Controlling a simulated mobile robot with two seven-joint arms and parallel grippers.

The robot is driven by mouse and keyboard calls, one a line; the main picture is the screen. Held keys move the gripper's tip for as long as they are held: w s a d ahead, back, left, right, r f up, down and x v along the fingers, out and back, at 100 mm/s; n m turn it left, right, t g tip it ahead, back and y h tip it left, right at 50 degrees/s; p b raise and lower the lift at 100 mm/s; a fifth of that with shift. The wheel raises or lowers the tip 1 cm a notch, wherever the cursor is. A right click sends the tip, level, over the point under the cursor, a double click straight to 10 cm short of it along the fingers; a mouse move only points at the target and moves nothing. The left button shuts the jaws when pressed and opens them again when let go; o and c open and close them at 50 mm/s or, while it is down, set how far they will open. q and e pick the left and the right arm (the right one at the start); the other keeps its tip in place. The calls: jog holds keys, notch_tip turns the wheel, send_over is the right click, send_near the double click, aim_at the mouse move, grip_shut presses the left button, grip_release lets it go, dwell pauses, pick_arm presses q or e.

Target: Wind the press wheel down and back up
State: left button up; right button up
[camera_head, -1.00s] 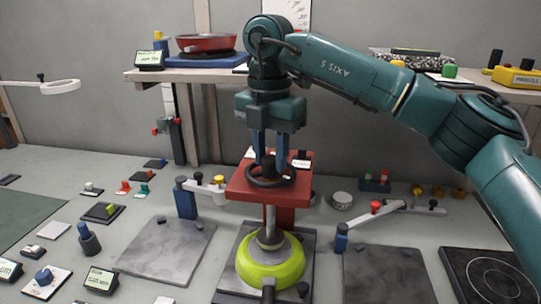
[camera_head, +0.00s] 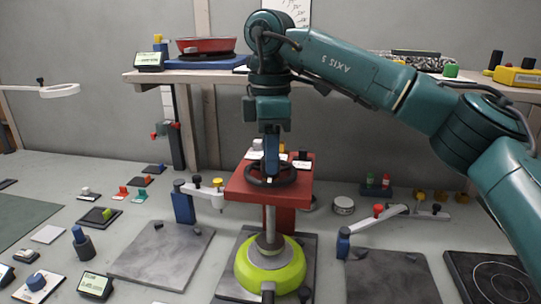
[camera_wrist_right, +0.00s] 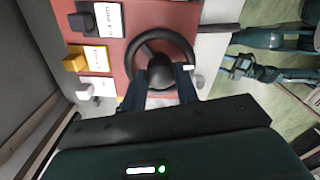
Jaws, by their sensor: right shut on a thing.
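The black press wheel (camera_head: 288,180) lies flat on top of the red press head (camera_head: 240,190). My right gripper (camera_head: 271,170) points straight down at the wheel's middle. In the right wrist view its two dark blue fingers (camera_wrist_right: 160,78) are shut on the wheel's black hub, and the rim (camera_wrist_right: 137,45) shows around them with a small white mark. A grey spindle (camera_head: 270,220) runs down from the press head to a yellow-green pan (camera_head: 270,268) on the press's base plate. My left gripper is not seen.
A blue post with a white swing arm (camera_head: 185,202) stands left of the press, and another (camera_head: 375,222) stands right. Flat grey plates (camera_head: 160,255) lie on both sides. A shelf behind carries a red pan (camera_head: 206,46). Labelled buttons (camera_wrist_right: 85,58) sit beside the wheel.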

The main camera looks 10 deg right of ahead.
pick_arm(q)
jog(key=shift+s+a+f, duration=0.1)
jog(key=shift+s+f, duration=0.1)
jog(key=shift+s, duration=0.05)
pick_arm(e)
jog(key=shift+m, duration=0.6)
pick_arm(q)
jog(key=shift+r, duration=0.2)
pick_arm(e)
jog(key=shift+r, duration=0.1)
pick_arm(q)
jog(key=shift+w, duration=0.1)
pick_arm(e)
jog(key=o, duration=1)
pick_arm(q)
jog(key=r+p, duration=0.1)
jog(key=p, duration=0.2)
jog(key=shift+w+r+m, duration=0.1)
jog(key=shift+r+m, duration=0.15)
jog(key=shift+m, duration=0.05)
pick_arm(e)
notch_tip(320, 180, up, 13)
jog(key=shift+r, duration=0.1)
